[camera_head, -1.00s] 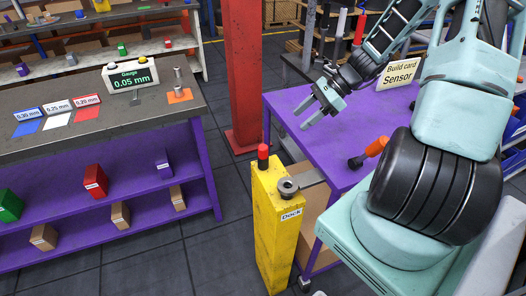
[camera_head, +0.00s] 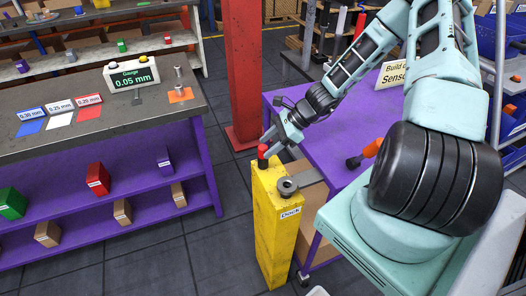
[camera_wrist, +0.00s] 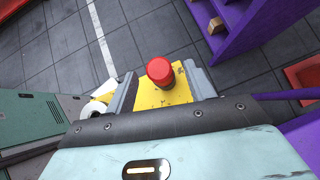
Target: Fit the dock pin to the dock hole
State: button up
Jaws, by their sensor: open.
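The dock is a yellow post (camera_head: 277,225) labelled "Dock", standing between the workbench and the purple cart. A red-capped pin (camera_head: 262,152) stands upright on its top at the back left. A grey ring with a dark hole (camera_head: 288,186), which looks like the dock hole, sits at the front right of the top. My gripper (camera_head: 272,144) is open at the red pin. In the wrist view the red pin (camera_wrist: 160,71) lies between the two spread fingers, apart from both. The pin's lower part is hidden there.
A purple cart (camera_head: 325,148) with an orange-handled tool (camera_head: 366,152) and a "Build card Sensor" sign stands right behind the dock. A workbench (camera_head: 60,150) with a gauge (camera_head: 131,76) is at left. A red column (camera_head: 245,75) rises behind the dock.

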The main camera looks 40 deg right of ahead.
jog(key=shift+x, duration=1.4)
jog(key=shift+r, duration=0.1)
jog(key=c, duration=1.1)
jog(key=shift+r, duration=0.1)
